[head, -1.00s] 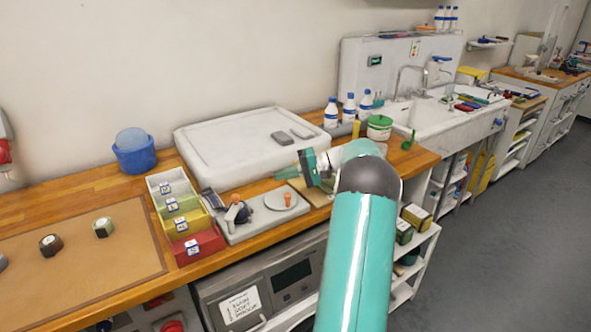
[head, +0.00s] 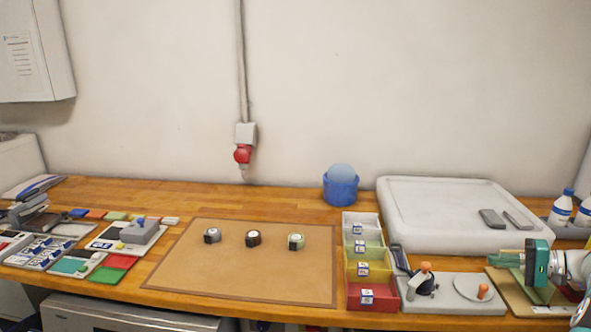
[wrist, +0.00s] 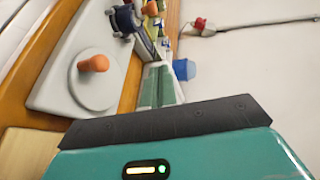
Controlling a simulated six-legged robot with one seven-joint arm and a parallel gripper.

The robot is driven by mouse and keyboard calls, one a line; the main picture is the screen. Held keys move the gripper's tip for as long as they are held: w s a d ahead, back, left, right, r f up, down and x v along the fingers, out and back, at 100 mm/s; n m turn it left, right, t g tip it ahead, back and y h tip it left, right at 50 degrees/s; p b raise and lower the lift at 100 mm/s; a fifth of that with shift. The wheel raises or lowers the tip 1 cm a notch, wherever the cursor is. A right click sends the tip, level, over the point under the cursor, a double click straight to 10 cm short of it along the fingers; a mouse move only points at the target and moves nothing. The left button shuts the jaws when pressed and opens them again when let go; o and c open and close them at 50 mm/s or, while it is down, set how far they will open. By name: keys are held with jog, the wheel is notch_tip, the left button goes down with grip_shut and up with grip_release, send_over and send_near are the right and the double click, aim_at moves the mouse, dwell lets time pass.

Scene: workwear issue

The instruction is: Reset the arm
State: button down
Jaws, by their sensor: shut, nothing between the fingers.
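My gripper (head: 512,257) is at the right edge of the head view, teal, with its fingers pointing left. It is shut and empty, above the bench near a grey plate (head: 452,303) with an orange knob (head: 483,291). In the wrist view my gripper's fingers (wrist: 160,85) show at the middle, and the grey plate (wrist: 58,92) with its orange knob (wrist: 93,63) lies to their left. Most of my arm is cut off by the right edge of the head view.
Coloured bins (head: 368,297), a blue tub (head: 341,188) and a white slab (head: 440,236) stand right of centre. Stamps and pads crowd the left end. White bottles (head: 562,207) stand behind my gripper.

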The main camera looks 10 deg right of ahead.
jog(key=w+a+r+n+g+h, duration=0.1)
jog(key=a+r+n+g+h, duration=0.2)
jog(key=a, duration=1.1)
jog(key=a+r+g+h, duration=0.1)
jog(key=a+r+g, duration=0.35)
jog(key=a, duration=1.05)
jog(key=s+a+f+n+t+h, duration=0.2)
jog(key=s+a+n+h, duration=0.3)
jog(key=s+a, duration=1.2)
jog(key=s+t+h, duration=0.1)
jog(key=s+h, duration=0.1)
jog(key=s, duration=0.1)
jog(key=shift+s+a+f+n, duration=0.2)
jog(key=shift+s+a+n, duration=0.05)
jog(key=shift+s+n, duration=0.1)
